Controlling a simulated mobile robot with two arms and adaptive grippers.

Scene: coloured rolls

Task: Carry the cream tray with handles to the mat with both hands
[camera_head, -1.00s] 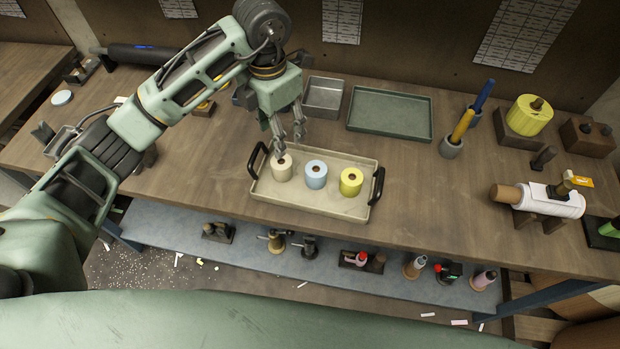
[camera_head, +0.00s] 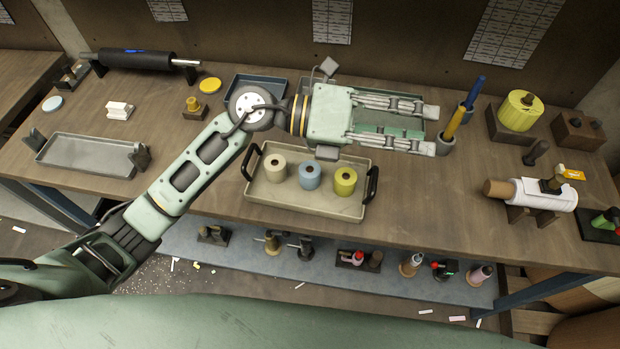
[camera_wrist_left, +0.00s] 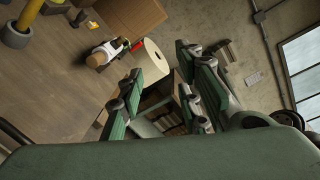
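The cream tray (camera_head: 298,200) lies on the wooden bench in the head view, with a dark left handle (camera_head: 250,161) and a dark right handle (camera_head: 372,184). It holds a cream roll (camera_head: 276,168), a light blue roll (camera_head: 309,177) and a yellow roll (camera_head: 343,182). My left gripper (camera_head: 428,130) is open and empty above the back of the bench. It lies behind the cream tray in the picture, fingers pointing right. Its arm passes left of the tray. My right gripper is not in view. I cannot make out a mat for certain.
A green tray (camera_head: 391,129) lies partly hidden behind my left gripper. A dark blue tray (camera_head: 257,79) stands behind my arm. Blue and yellow handles (camera_head: 452,123) stand at right. A grey tray (camera_head: 85,152) is at left.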

